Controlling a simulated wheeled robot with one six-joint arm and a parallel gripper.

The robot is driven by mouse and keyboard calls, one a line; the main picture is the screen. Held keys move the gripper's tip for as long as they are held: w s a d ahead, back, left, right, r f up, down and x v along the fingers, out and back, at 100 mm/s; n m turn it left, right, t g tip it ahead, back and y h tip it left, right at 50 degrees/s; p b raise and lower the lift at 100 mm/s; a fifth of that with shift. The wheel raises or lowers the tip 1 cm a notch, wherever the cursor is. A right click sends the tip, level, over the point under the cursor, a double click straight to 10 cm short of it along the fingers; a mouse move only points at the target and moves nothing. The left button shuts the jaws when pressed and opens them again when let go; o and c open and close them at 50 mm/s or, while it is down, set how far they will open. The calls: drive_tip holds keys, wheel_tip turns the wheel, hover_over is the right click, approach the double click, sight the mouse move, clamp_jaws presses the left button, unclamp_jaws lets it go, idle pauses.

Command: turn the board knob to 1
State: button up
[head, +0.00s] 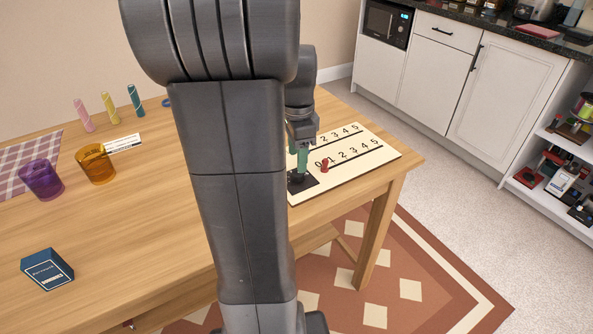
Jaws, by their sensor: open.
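The cream board (375,157) lies at the right end of the wooden table. It carries two numbered scales, the nearer reading 0 to 5 and the farther partly hidden by my arm. A dark square plate (308,184) lies at its near left part, with a dark knob-like part (297,178) on it. My gripper (300,172), with green fingers, points down at this part and is open. I cannot tell whether the fingers touch it, and no pointer or dial mark is readable. A red peg (324,166) stands on the nearer scale's line, close to 0 and 1.
A purple cup (41,180), an orange cup (96,164) and a dark blue box (47,269) stand on the table at left. Pink, yellow and teal upright pieces (136,100) stand behind. My arm blocks the table's middle. The board lies near the right edge.

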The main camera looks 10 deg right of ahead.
sight(298, 176)
drive_tip(key=shift+f+b, duration=0.45)
drive_tip(key=shift+f, duration=1.95)
drive_tip(key=c, duration=1)
